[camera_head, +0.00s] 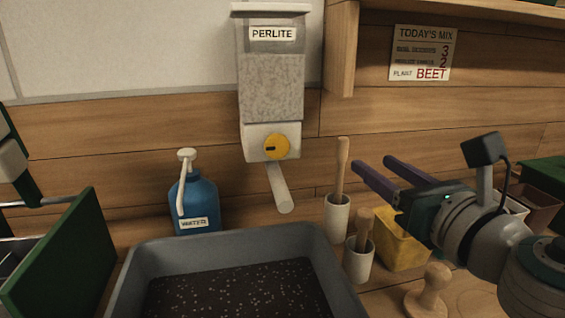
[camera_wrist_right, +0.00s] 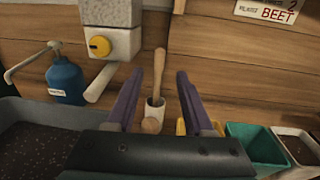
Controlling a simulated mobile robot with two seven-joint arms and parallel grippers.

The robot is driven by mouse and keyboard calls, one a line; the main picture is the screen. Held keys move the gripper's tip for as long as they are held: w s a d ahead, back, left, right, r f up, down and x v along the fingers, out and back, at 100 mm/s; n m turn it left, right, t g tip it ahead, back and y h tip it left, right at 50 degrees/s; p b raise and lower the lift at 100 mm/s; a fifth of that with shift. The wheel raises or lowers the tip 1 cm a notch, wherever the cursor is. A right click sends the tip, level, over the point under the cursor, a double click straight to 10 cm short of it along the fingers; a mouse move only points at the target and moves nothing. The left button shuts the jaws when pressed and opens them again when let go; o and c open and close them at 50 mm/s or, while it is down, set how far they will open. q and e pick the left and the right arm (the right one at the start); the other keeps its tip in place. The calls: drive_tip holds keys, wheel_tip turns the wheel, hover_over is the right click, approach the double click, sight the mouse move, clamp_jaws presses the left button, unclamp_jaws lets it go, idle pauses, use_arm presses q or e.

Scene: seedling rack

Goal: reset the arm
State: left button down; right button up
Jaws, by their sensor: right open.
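My right gripper (camera_head: 380,178) is on the right side of the head view, above a yellow container. Its two purple fingers point left toward the wooden wall and are apart, with nothing between them. In the right wrist view the open fingers (camera_wrist_right: 157,95) frame a cup with a wooden-handled tool (camera_wrist_right: 159,75), which stands beyond them and is not gripped. My left gripper does not show.
A grey tray (camera_head: 235,243) of dark soil with white specks fills the front. A blue water bottle (camera_head: 200,205) and the perlite dispenser (camera_head: 272,85) are behind it. Cups, a yellow container (camera_head: 398,245) and a wooden tamper (camera_head: 430,290) stand under my right arm.

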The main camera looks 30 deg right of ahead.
drive_tip(key=shift+s, duration=0.5)
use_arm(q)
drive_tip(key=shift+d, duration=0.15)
use_arm(e)
drive_tip(key=shift+r, duration=0.1)
drive_tip(key=s+d+m+g+h+p, duration=0.1)
drive_tip(key=s+m+g+h+p, duration=0.45)
drive_tip(key=m, duration=1.35)
drive_tip(key=s+a+m+g+y+p, duration=0.5)
drive_tip(key=s+a+m+g+y, duration=0.4)
drive_tip(key=s+a+m, duration=0.55)
use_arm(q)
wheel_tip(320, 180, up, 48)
drive_tip(key=p, duration=3.7)
use_arm(e)
wheel_tip(320, 180, up, 37)
drive_tip(key=s+d+n, duration=0.1)
drive_tip(key=shift+s+d, duration=0.15)
drive_tip(key=shift+d, duration=0.15)
